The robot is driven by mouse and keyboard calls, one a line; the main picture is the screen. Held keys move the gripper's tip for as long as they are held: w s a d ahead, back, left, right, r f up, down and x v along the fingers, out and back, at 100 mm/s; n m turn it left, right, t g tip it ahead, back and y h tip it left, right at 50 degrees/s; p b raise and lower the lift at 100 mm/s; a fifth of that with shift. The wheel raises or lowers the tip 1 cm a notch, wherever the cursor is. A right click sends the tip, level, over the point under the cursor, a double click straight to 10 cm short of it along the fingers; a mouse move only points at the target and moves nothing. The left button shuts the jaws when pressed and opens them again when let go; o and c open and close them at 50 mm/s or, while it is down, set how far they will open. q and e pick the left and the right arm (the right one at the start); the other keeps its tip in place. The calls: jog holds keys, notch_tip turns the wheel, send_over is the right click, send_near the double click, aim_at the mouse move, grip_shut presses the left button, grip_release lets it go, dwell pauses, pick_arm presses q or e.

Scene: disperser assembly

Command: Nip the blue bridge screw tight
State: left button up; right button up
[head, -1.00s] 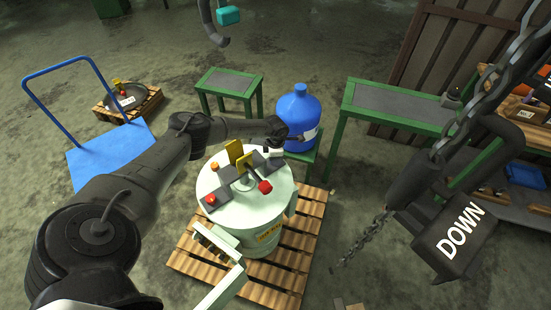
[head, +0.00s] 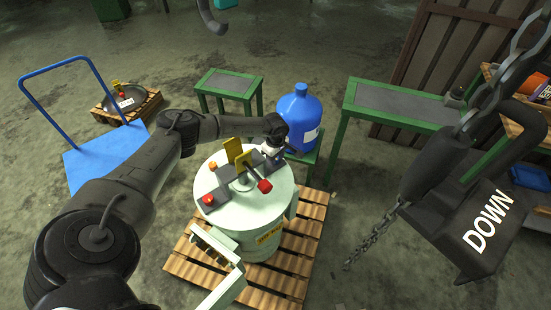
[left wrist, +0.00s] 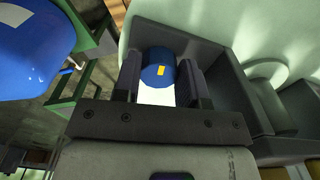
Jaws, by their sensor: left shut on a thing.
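The blue bridge screw (left wrist: 158,68) is a short blue cylinder with a yellow mark, seen in the left wrist view. It sits at a dark grey bridge block (left wrist: 222,85) on the pale drum. My left gripper (left wrist: 160,88) is shut on it, with one dark finger on each side. In the head view my left gripper (head: 270,152) is at the back right of the drum lid (head: 240,205) and hides the screw. A red knob (head: 208,200) and an orange knob (head: 213,166) stand on other bridge parts.
The drum stands on a wooden pallet (head: 290,270). A big blue bottle (head: 297,120) stands close behind my left gripper. A red-tipped lever (head: 264,186) and yellow plates (head: 236,150) rise from the lid.

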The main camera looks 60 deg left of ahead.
pick_arm(q)
jog(key=shift+m, duration=0.5)
jog(key=o, duration=0.9)
jog(key=shift+r, duration=0.25)
notch_tip(320, 180, up, 13)
jog(key=shift+r+p, duration=0.15)
jog(key=shift+p, duration=0.95)
